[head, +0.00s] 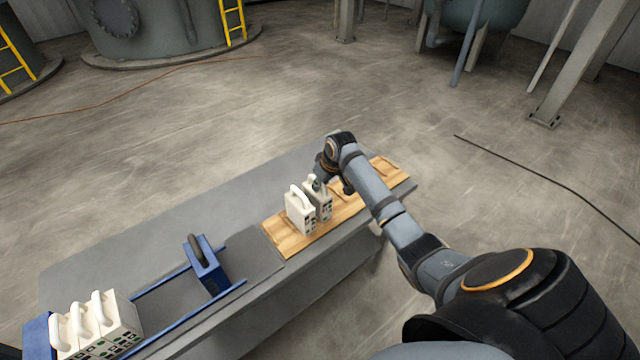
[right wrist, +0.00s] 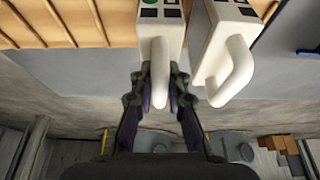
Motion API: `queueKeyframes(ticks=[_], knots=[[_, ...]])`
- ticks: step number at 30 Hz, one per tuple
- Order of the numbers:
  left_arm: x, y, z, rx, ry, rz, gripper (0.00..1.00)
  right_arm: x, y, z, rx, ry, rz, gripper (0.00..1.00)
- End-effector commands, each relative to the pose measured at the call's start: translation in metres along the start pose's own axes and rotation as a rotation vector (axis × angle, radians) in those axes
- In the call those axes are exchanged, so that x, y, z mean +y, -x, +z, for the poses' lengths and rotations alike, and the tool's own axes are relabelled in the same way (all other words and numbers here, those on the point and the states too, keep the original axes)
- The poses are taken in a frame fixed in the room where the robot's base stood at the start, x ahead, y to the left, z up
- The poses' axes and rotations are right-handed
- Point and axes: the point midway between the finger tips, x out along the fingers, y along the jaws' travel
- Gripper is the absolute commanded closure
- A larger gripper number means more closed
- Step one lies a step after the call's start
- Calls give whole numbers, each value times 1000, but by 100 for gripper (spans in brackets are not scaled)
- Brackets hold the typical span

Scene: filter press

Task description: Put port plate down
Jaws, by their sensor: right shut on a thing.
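Two white plates with loop handles stand upright and close together at the wooden rack (head: 288,240) on the table. My right gripper (head: 317,183) is shut on the handle of the plate (head: 324,203) farther right. In the right wrist view, the fingers (right wrist: 160,92) close around that plate's white handle (right wrist: 160,65). The other plate (head: 299,215) stands just beside it, and its handle (right wrist: 238,70) is free in the right wrist view. Whether the held plate's lower edge touches the rack is hidden. My left gripper is not in view.
The filter press has blue rails (head: 160,283), a blue block with a dark handle (head: 205,268) and several white plates (head: 105,325) at its left end. The rack's right part, with light slats (right wrist: 70,22), is bare. The grey table (head: 150,230) is clear behind the press.

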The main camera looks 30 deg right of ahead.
Motion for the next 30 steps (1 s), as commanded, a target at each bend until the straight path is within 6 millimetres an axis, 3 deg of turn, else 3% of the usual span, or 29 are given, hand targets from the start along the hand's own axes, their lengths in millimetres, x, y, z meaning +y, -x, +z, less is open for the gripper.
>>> queueKeyframes(ticks=[4, 5, 9, 20, 23, 30], knots=[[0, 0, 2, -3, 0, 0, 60, 0, -2, 0, 2, 0, 0, 100], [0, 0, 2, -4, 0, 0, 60, 0, -2, 1, 0, 0, 0, 82], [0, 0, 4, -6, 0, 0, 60, 0, -2, 1, 0, 0, 0, 63], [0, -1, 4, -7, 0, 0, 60, 0, 4, -1, 2, 0, 1, 63], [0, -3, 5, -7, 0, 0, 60, 1, 19, -1, 4, 1, 3, 63], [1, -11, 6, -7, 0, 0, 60, 2, 78, -1, 4, 2, 4, 63]])
